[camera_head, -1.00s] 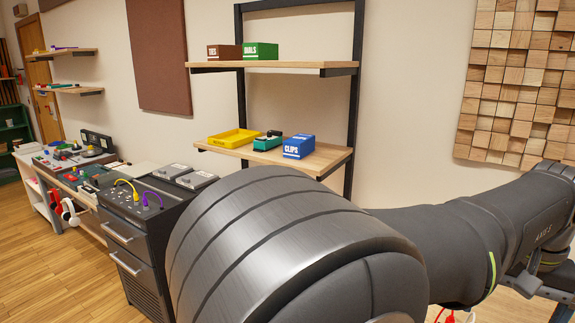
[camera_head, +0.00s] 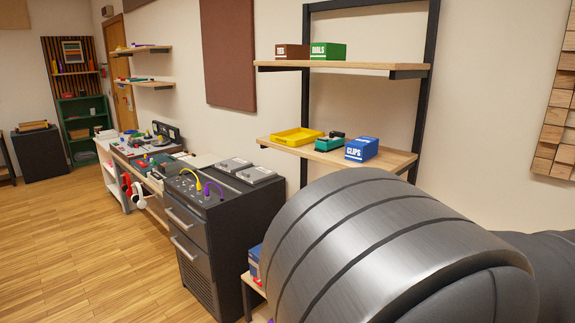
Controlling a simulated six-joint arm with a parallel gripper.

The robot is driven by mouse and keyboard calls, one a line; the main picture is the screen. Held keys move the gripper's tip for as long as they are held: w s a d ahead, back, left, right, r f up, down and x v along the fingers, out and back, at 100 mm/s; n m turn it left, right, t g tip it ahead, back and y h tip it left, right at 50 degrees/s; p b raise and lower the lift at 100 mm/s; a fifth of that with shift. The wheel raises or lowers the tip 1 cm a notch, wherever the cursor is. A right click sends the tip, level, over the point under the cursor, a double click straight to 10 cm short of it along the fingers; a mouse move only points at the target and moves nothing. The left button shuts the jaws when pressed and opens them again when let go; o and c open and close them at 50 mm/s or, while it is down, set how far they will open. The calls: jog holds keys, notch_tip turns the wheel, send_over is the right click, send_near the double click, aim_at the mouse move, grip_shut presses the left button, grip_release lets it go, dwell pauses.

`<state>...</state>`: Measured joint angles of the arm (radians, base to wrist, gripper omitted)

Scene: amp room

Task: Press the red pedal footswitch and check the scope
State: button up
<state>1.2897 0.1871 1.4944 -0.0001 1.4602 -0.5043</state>
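I cannot make out a red pedal footswitch or a scope in the head view. A large grey part of my own arm fills the lower right and hides what lies behind it. My gripper is not in the frame, so its state and place do not show.
A dark drawer cabinet (camera_head: 196,262) with yellow and purple cables on top stands left of my arm. Beyond it is a workbench (camera_head: 140,168) with devices; red and white headphones hang at its front. A wall shelf (camera_head: 398,158) holds a yellow tray (camera_head: 297,137) and a blue CLIPS box (camera_head: 361,149). Wooden floor at left is clear.

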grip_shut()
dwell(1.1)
